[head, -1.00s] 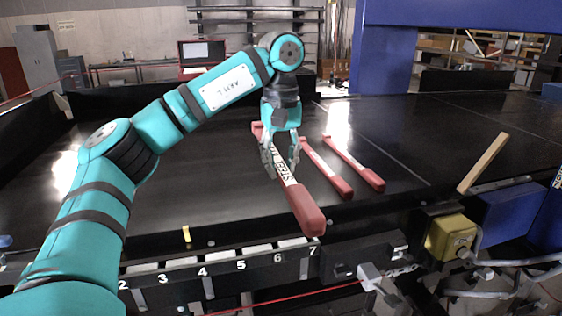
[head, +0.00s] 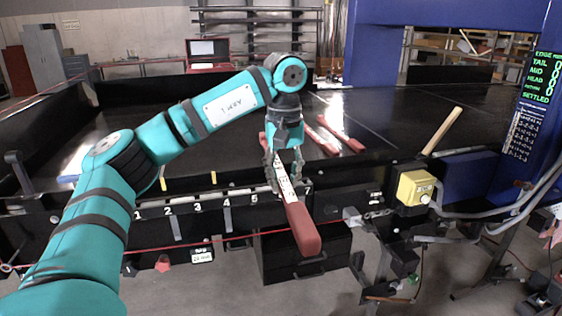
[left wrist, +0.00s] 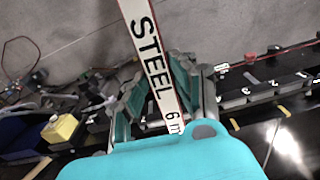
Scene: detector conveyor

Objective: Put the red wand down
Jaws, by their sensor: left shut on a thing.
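My left gripper (head: 286,182) is shut on the red wand (head: 302,228), holding it around its white labelled middle. The wand's thick red end points toward the camera, out past the conveyor's front edge and above the floor; its far end reaches back over the black belt. In the left wrist view the white label (left wrist: 150,55) reads "STEEL 6 m" and runs between the fingers (left wrist: 160,100). Two other red wands (head: 342,134) lie side by side on the belt, behind and right of my gripper. My right gripper is not in view.
Numbered slots (head: 190,207) line the conveyor's front edge. A yellow box (head: 415,188) and a wooden stick (head: 442,131) are at the right, near a blue frame (head: 374,55). A dark drawer cabinet (head: 303,255) stands below the edge. The belt's left part is clear.

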